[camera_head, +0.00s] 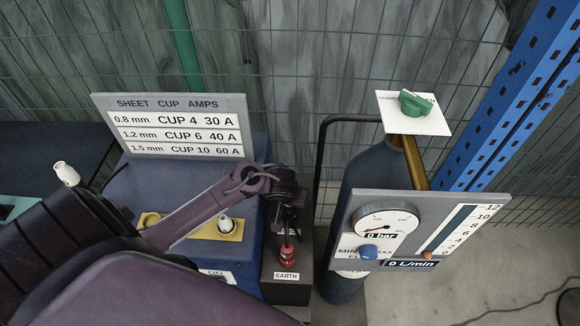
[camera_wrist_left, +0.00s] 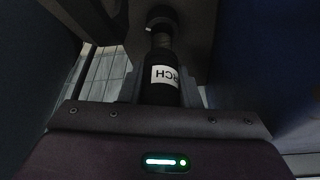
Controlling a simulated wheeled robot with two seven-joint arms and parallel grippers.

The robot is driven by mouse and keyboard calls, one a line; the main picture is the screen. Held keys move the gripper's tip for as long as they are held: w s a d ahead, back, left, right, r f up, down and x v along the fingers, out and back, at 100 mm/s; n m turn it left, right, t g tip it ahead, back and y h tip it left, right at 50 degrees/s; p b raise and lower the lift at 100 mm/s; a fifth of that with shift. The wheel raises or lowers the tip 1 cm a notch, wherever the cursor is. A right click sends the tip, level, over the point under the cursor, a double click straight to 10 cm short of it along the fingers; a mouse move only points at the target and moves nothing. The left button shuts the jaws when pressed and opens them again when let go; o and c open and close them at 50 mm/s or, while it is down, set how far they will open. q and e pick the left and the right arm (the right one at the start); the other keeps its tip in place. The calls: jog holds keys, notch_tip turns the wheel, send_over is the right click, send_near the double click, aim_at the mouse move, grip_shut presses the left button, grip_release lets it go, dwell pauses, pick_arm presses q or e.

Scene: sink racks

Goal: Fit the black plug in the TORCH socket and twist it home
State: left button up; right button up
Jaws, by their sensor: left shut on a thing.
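My left gripper (camera_head: 287,208) is above the dark box by the blue cabinet, pointing down. In the left wrist view its fingers (camera_wrist_left: 162,92) are shut on the black plug (camera_wrist_left: 164,55), which has a white label partly reading "RCH". A dark round part (camera_wrist_left: 161,17) is at the plug's far end; I cannot tell whether the plug is seated in a socket. The TORCH socket is not identifiable in the head view, where my gripper covers that area. A red plug (camera_head: 287,255) stands just below my gripper, above the EARTH label (camera_head: 286,275). My right gripper is not in view.
A blue cabinet (camera_head: 150,190) carries a cup-amps chart (camera_head: 180,126) and a yellow plate (camera_head: 205,228) with a white knob. To the right stand a dark gas cylinder (camera_head: 365,170) and a grey gauge panel (camera_head: 460,215). A wire fence (camera_head: 330,60) runs behind.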

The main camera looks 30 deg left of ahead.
pick_arm(q)
jog(key=shift+p, duration=0.3)
jog(key=shift+f+b, duration=1)
jog(key=shift+f, duration=0.65)
jog(key=o, duration=1.1)
jog(key=p+v, duration=0.2)
jog(key=v, duration=0.5)
jog(key=shift+s+d+r, duration=0.1)
jog(key=shift+s+r, duration=0.1)
jog(key=shift+r, duration=0.15)
